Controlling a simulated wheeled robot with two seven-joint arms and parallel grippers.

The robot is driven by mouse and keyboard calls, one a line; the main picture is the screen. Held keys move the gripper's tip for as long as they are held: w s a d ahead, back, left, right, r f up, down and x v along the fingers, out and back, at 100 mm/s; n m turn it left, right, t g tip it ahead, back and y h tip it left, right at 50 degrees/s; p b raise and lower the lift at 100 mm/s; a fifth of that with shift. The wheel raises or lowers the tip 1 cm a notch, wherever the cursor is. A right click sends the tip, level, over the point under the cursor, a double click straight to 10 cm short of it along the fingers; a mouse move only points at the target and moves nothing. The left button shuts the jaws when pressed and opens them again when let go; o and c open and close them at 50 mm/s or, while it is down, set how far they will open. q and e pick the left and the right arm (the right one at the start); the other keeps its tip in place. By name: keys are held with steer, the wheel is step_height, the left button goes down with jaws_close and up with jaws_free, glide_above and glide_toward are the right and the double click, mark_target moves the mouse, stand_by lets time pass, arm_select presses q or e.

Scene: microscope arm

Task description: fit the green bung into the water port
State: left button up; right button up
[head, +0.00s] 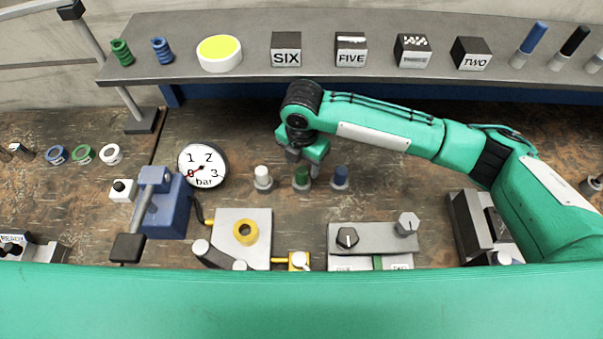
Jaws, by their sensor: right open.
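The green bung (301,180) stands upright on the bench between a white bung (262,177) and a blue bung (340,176). My right gripper (304,163) is open and points down just above the green bung. Its fingers partly overlap the bung's top in the head view, and I cannot tell whether they touch it. My left gripper is out of view. No port marked as water can be read.
A dial gauge (202,165) and a blue pump-like device (168,208) stand left of the bungs. A grey block with knobs (375,239) sits to the right. A shelf (250,77) with labelled blocks runs along the back. Bare bench lies right of the blue bung.

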mark_target(302, 170)
steer(key=shift+f, duration=0.35)
step_height(302, 170, down, 5)
steer(key=shift+a+r+p, duration=0.1)
steer(key=shift+r+p, duration=0.05)
steer(key=shift+p, duration=1.05)
steer(key=shift+w+f, duration=0.1)
steer(key=shift+f, duration=0.3)
steer(key=shift+c, duration=0.4)
steer(key=c, duration=1.1)
